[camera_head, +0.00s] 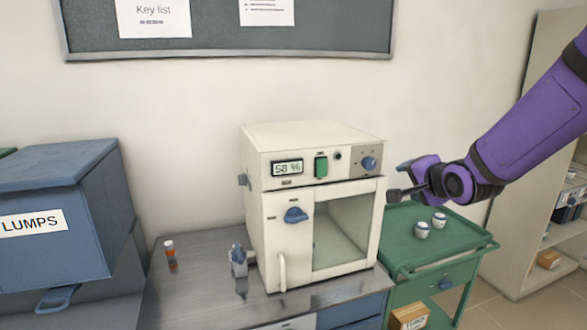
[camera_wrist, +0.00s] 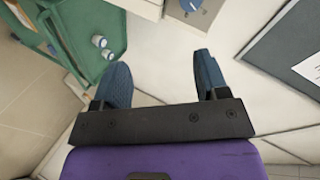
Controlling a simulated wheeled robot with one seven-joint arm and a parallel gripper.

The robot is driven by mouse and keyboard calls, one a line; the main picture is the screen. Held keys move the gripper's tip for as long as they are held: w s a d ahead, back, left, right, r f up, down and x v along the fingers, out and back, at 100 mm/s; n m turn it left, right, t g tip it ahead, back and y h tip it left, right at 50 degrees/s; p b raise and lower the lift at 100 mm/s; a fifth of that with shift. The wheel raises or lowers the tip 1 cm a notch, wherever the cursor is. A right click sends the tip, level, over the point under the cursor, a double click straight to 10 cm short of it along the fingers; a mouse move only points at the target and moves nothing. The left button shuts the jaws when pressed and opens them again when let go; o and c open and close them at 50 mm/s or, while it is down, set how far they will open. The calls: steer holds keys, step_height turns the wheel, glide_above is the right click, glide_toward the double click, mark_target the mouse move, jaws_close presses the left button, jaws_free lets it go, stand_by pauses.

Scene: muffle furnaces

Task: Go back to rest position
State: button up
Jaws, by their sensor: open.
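My purple arm comes in from the right in the head view. My gripper (camera_head: 397,180) is beside the upper right edge of the white muffle furnace (camera_head: 270,250), above the green cart (camera_head: 455,245). In the wrist view the two blue fingers of my gripper (camera_wrist: 162,64) stand wide apart with nothing between them. The furnace door looks shut, with a blue knob (camera_head: 295,215) and a window on it. The furnace display (camera_head: 288,168) is lit, and a green switch (camera_head: 321,166) sits beside it.
Two small white jars (camera_head: 422,230) stand on the cart. A blue bin labelled LUMPS (camera_head: 60,190) is at the left. Shelves (camera_head: 540,150) stand at the right.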

steer(key=s+d+r+n+g, duration=0.1)
steer(key=s+r+n+g, duration=0.1)
steer(key=s, duration=0.8)
steer(key=s+r+n+g+h, duration=0.1)
steer(key=s+n, duration=0.4)
steer(key=s, duration=0.6)
steer(key=s+d+r+n+g+h, duration=0.1)
steer(key=s+r+n+g, duration=0.2)
steer(key=s, duration=0.7)
steer(key=shift+s+d+r+n+g, duration=0.2)
steer(key=shift+s+d+n+g, duration=0.15)
steer(key=shift+n+g, duration=0.45)
steer(key=shift+w, duration=0.1)
steer(key=shift+c, duration=0.2)
